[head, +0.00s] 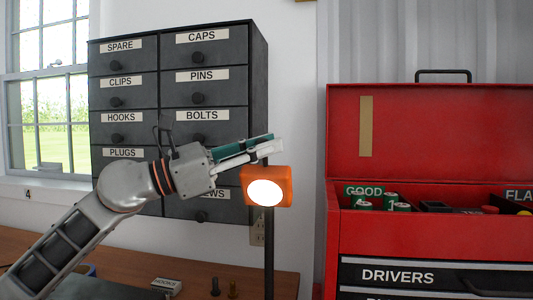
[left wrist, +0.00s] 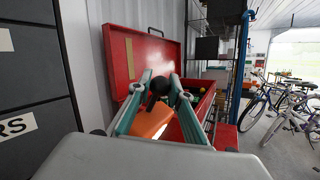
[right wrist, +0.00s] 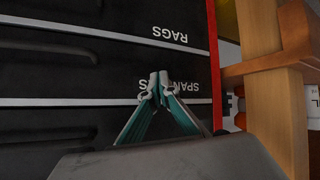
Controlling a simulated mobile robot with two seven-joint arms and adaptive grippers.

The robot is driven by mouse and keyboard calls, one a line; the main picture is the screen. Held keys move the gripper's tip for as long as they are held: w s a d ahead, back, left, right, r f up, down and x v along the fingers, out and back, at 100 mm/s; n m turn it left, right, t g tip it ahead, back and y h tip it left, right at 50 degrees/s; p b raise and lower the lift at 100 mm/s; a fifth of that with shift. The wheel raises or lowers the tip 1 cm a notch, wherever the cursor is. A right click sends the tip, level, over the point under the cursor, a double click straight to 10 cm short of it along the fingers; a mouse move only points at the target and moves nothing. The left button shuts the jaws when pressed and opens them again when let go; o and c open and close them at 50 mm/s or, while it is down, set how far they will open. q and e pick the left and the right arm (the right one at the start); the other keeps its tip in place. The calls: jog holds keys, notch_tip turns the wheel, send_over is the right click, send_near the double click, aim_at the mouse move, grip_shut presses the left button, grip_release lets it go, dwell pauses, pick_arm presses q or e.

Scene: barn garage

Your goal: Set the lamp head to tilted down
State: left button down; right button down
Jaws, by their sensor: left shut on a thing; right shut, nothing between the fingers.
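The lamp head (head: 284,190) is an orange box with a glowing white oval face, on a thin dark post (head: 269,250). The face points toward the head camera; I cannot tell its exact tilt. My left gripper (head: 270,146) reaches in from the left, just above the lamp head. In the left wrist view, its fingers (left wrist: 161,88) are shut on a dark knob-like part, with the orange lamp head (left wrist: 150,121) just below. My right gripper (right wrist: 157,89) is shut and empty in front of dark drawers, out of the head view.
A dark drawer cabinet (head: 180,130) hangs on the wall behind my left arm. An open red toolbox (head: 430,130) stands right of the lamp, holding green cans (head: 390,199). A wooden bench (head: 200,265) lies below. A wooden frame (right wrist: 270,75) stands right of my right gripper.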

pick_arm(q)
jog(key=shift+s+a+f+m+h, duration=0.1)
jog(key=shift+s+f+m+h, duration=0.4)
jog(key=shift+m, duration=0.2)
jog(key=shift+s+f, duration=0.3)
jog(key=shift+s, duration=0.25)
jog(key=shift+f, duration=0.1)
jog(key=c, duration=1.8)
grip_release()
jog(key=shift+a, duration=0.1)
